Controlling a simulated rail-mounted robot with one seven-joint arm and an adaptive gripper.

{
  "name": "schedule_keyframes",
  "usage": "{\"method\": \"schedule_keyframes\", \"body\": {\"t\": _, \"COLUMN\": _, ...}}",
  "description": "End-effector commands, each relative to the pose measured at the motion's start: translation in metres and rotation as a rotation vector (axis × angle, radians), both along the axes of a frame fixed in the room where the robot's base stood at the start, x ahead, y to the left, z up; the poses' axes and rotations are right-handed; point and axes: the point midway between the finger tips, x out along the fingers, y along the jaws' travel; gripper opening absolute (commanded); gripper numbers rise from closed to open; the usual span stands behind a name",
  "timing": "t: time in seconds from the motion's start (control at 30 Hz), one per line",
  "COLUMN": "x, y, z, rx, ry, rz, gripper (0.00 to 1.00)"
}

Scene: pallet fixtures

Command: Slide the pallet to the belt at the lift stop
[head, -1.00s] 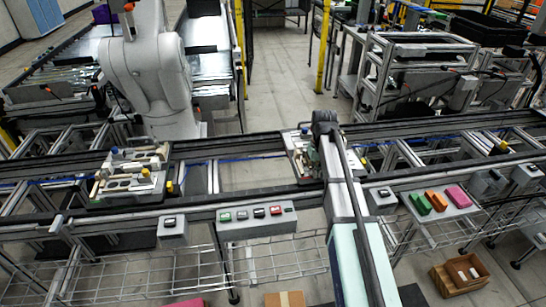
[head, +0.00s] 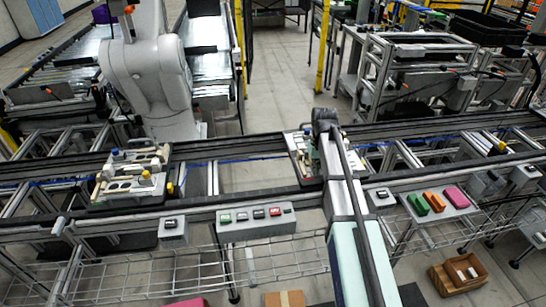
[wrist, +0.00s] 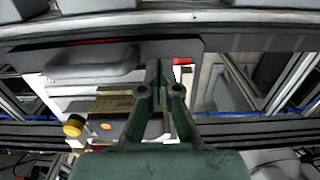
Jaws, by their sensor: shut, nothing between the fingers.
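One pallet (head: 296,139) with light and metal fixtures sits on the conveyor beside my arm's end. In the wrist view this pallet (wrist: 70,98) lies to the left and under the fingers, with a yellow knob on its near left. A second pallet (head: 100,196) with beige fixture parts and a yellow knob sits further left on the same track. My gripper (wrist: 158,72) has its green fingers together and empty, over the right part of the pallet; I cannot tell whether they touch it. In the head view the arm hides most of the gripper. I cannot tell which part is the lift stop.
The dark conveyor rail (head: 240,196) runs across the view, with an open gap between the two pallets. A button box (head: 256,227) is fixed to its front. Green, orange and pink blocks lie on a grey shelf (head: 460,208) at right. A white robot arm (head: 150,75) stands behind.

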Motion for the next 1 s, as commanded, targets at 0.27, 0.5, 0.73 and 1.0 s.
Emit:
{"method": "schedule_keyframes", "body": {"t": 0.27, "x": 0.000, "y": 0.000, "z": 0.029, "rx": 0.001, "ry": 0.000, "rz": 0.001, "gripper": 0.00}}
{"method": "schedule_keyframes", "body": {"t": 0.5, "x": 0.000, "y": 0.001, "z": 0.051, "rx": 0.001, "ry": 0.000, "rz": 0.001, "gripper": 0.00}}
{"method": "schedule_keyframes", "body": {"t": 0.73, "x": 0.000, "y": 0.001, "z": 0.070, "rx": 0.001, "ry": 0.000, "rz": 0.001, "gripper": 0.00}}
{"method": "schedule_keyframes", "body": {"t": 1.0, "x": 0.000, "y": 0.001, "z": 0.073, "rx": 0.001, "ry": 0.001, "rz": 0.001, "gripper": 0.00}}
